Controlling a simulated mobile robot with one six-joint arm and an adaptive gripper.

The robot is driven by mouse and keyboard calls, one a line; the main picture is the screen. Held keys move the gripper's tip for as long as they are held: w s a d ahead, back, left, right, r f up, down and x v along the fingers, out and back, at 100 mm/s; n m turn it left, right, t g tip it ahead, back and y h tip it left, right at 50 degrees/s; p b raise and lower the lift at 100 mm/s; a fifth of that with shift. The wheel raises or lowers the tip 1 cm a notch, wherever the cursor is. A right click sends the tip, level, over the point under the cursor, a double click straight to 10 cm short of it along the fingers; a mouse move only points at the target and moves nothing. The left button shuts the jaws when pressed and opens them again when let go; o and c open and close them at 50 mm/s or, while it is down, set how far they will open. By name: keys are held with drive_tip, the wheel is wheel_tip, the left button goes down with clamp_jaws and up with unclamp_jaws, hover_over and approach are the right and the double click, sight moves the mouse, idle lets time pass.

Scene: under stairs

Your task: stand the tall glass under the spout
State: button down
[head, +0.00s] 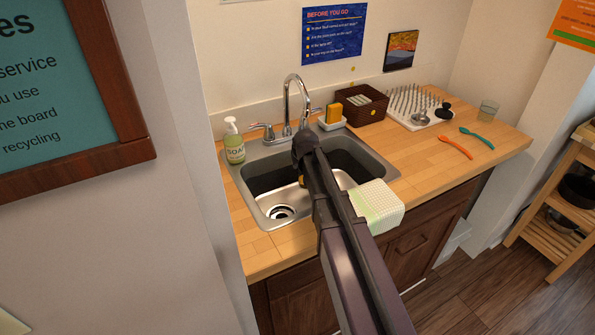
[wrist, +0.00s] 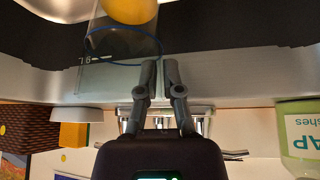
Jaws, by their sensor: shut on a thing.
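The tall glass (wrist: 120,62) is clear, with a blue ring and a small mark. It shows at the upper left of the wrist view, over the sink, and my arm hides most of it in the head view. My gripper (wrist: 160,68) is shut on the edge of its wall. A rounded yellow-orange thing (wrist: 130,10) shows at the glass; whether it is inside or behind I cannot tell. A bit of orange also shows below my gripper (head: 306,150) in the head view. The curved metal spout (head: 309,100) rises behind the sink, close behind my gripper.
The steel sink (head: 247,205) has a soap bottle (head: 234,145) at its back left. A sponge (head: 334,112), a dark basket (head: 365,106), a drying rack (head: 408,122) and a short tumbler (head: 489,109) stand right. A cloth (head: 378,203) hangs over the front edge.

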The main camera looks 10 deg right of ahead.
drive_tip(key=shift+w+f, duration=0.2)
drive_tip(key=shift+w, duration=0.6)
drive_tip(key=shift+s+f+b, duration=0.15)
drive_tip(key=shift+f+b, duration=1.5)
drive_tip(key=shift+b, duration=0.2)
drive_tip(key=shift+f, duration=0.15)
drive_tip(key=c, duration=0.8)
unclamp_jaws()
drive_tip(key=shift+r, duration=0.25)
drive_tip(key=p+v, duration=1)
drive_tip(key=v, duration=0.2)
drive_tip(key=shift+s+f, duration=0.1)
drive_tip(key=shift+s, duration=0.05)
